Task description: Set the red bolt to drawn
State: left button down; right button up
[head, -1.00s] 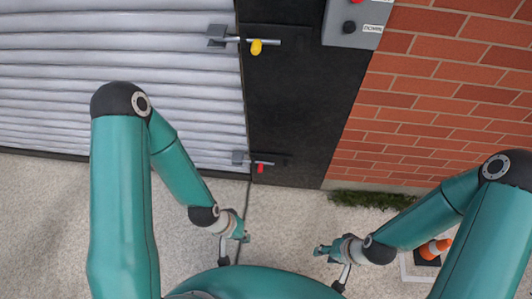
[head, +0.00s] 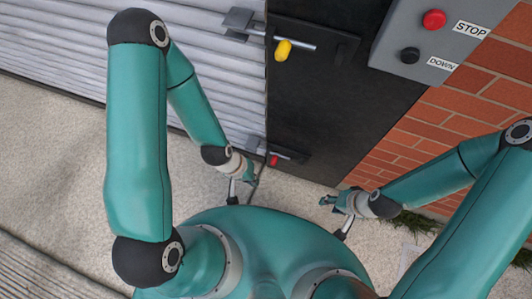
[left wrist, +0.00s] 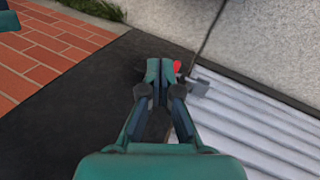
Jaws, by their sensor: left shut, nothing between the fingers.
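The red bolt's knob (head: 274,160) is low on the black post, at the edge of the grey slatted shutter (head: 75,52). Its rod runs sideways between shutter and post. My left gripper (head: 251,181) is shut and empty, just below and left of the knob in the head view. In the left wrist view the red knob (left wrist: 177,66) shows just right of my shut fingertips (left wrist: 160,68), partly hidden behind them. I cannot tell whether they touch. My right gripper (head: 325,200) is over the ground to the right; its fingers are too small to judge.
A similar bolt with a yellow knob (head: 283,50) is higher on the black post (head: 320,105). A grey box (head: 428,42) with red and black buttons, labelled STOP and DOWN, is at upper right. A brick wall (head: 420,140) stands right of the post. Pale ground lies left.

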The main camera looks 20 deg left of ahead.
pick_arm(q)
jog(key=shift+d, duration=0.1)
jog(key=w+a+f+n+b, duration=0.4)
jog(key=w+f+n+b, duration=0.4)
jog(key=b, duration=0.7)
jog(key=w+a+f+n+b, duration=0.5)
jog(key=w+f+n+b, duration=0.2)
jog(key=w+f+b, duration=0.5)
jog(key=f+b, duration=0.1)
jog(key=b, duration=0.3)
jog(key=shift+f+n+g+y, duration=0.3)
jog(key=shift+n, duration=0.1)
